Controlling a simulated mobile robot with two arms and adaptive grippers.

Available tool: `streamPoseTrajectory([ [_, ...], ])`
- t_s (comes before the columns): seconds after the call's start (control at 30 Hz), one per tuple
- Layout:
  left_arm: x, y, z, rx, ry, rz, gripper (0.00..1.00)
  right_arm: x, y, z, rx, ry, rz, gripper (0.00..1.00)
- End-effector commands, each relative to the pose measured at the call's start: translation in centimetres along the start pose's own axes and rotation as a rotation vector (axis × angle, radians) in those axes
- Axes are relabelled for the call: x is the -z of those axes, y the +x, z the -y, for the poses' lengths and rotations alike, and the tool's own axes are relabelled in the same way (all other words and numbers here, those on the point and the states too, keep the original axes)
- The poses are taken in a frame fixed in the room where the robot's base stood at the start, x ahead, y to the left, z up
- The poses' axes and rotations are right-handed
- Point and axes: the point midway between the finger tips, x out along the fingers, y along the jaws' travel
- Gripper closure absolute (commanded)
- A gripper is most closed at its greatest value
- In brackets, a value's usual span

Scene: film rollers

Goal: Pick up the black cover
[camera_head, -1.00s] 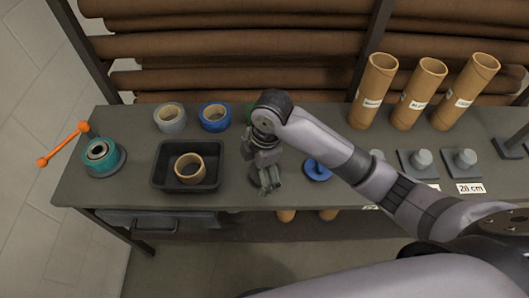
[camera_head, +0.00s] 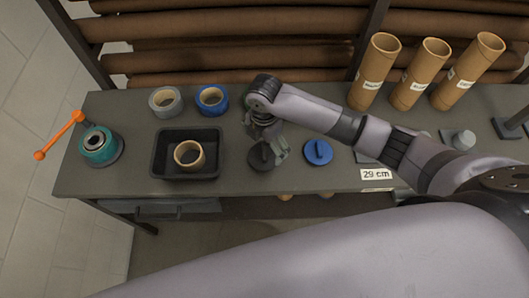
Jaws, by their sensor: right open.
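The black cover (camera_head: 261,158) is a dark round disc lying on the grey table, just right of the black tray. My right gripper (camera_head: 268,158) is over it, fingers pointing down and apart. The fingers and wrist hide part of the cover. I cannot tell whether the fingers touch it. A similar blue cover (camera_head: 318,152) with a raised ridge lies just to the right. My left gripper is not in the view.
The black tray (camera_head: 187,176) holds a cardboard ring (camera_head: 189,155). Grey tape (camera_head: 165,101) and blue tape (camera_head: 211,100) lie behind it. A teal device with an orange crank (camera_head: 99,146) stands at the left. Cardboard tubes (camera_head: 415,73) stand at the back right.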

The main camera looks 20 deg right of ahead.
Motion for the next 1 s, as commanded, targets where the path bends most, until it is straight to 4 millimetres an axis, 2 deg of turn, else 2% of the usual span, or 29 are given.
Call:
streamPoseTrajectory([
  [0.1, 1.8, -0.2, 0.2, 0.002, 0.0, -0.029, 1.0, 0.0, 0.6, 0.0, 0.0, 0.0, 0.0, 0.0],
  [0.17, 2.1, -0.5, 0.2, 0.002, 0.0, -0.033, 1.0, 0.0, 1.0, 0.1, 0.001, 0.001, -0.001, 0.0],
  [0.33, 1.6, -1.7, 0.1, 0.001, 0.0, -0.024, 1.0, 0.0, 3.3, 0.2, 0.004, 0.002, -0.001, 0.0],
  [0.5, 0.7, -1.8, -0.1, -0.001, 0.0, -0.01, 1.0, 0.0, 5.4, 0.2, 0.001, 0.001, 0.0, 0.0],
  [0.77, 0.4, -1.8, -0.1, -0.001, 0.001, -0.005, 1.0, -0.1, 5.8, 0.2, -0.001, 0.0, 0.001, 0.0],
  [1.0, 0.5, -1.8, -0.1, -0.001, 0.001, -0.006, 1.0, -0.1, 5.7, 0.1, -0.001, 0.001, 0.001, 0.16],
])
